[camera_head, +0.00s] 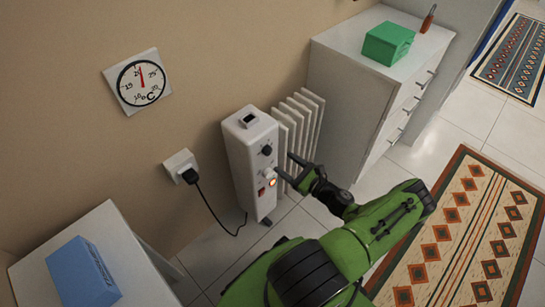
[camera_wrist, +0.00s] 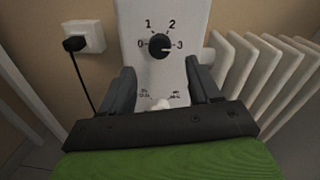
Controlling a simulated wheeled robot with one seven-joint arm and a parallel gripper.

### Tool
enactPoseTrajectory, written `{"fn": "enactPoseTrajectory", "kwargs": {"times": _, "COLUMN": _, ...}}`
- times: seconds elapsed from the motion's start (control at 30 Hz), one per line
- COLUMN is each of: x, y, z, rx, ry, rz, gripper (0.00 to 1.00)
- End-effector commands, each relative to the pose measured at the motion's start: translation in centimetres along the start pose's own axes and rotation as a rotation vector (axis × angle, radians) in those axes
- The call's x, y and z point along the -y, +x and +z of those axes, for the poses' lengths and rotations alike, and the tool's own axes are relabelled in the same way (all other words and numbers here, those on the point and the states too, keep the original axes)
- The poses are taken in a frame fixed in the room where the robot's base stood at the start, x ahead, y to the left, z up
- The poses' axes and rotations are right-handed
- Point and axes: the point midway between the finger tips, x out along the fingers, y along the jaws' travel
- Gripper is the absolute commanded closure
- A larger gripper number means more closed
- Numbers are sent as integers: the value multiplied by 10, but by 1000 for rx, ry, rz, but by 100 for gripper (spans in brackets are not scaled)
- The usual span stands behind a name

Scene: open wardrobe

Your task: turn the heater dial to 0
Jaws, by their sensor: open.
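The white heater (camera_head: 238,148) stands against the wall. Its black round dial (camera_wrist: 160,46) has the marks 0, 1, 2 and 3 around it, and its pale pointer line points right, towards 3. The dial also shows on the heater's front in the head view (camera_head: 266,150). Below it is a white knob (camera_wrist: 161,104) with small labels too blurred to read. My gripper (camera_wrist: 162,78) is open and empty in front of the heater panel. In the wrist view its fingers lie to either side, below the black dial, with the white knob showing between them.
White radiator fins (camera_head: 303,118) stand right of the panel. A plug (camera_head: 188,174) with a black cable sits in the wall socket on the left. An orange light (camera_head: 272,183) and red switch (camera_head: 262,193) are low on the panel. A white drawer cabinet (camera_head: 345,88) stands right.

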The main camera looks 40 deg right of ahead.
Motion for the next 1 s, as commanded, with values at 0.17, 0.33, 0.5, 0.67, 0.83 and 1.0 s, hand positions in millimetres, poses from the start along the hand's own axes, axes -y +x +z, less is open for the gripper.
{"fn": "enactPoseTrajectory", "kwargs": {"times": 0.17, "x": -2, "y": 42, "z": -2, "rx": 1, "ry": -2, "rz": 4, "gripper": 38}}
{"fn": "enactPoseTrajectory", "kwargs": {"times": 0.33, "x": -1, "y": 62, "z": -1, "rx": -1, "ry": -2, "rz": 2, "gripper": 38}}
{"fn": "enactPoseTrajectory", "kwargs": {"times": 0.5, "x": 0, "y": 65, "z": 0, "rx": -1, "ry": -1, "rz": 1, "gripper": 38}}
{"fn": "enactPoseTrajectory", "kwargs": {"times": 0.67, "x": 0, "y": 65, "z": 0, "rx": -1, "ry": -1, "rz": 1, "gripper": 46}}
{"fn": "enactPoseTrajectory", "kwargs": {"times": 0.83, "x": 0, "y": 64, "z": 0, "rx": -1, "ry": -1, "rz": 1, "gripper": 72}}
{"fn": "enactPoseTrajectory", "kwargs": {"times": 1.0, "x": 0, "y": 64, "z": 0, "rx": -1, "ry": -1, "rz": 1, "gripper": 94}}
